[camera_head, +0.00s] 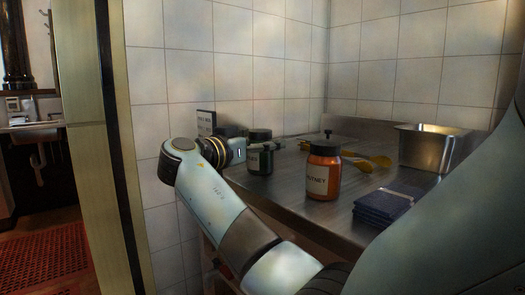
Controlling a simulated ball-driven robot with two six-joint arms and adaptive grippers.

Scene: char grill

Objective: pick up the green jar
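The green jar (260,161) stands upright on the steel counter, with a dark lid and a pale label on its side. It is left of an orange jar. My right arm reaches in from the lower right, and its wrist end is just left of the green jar. My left gripper is not in view.
The orange jar (324,172) with a black lid stands close to the right. Yellow-handled utensils (368,162), a steel pan (427,150) and folded dark blue cloths (388,206) lie further right. A small sign (206,122) stands near the tiled wall behind the wrist.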

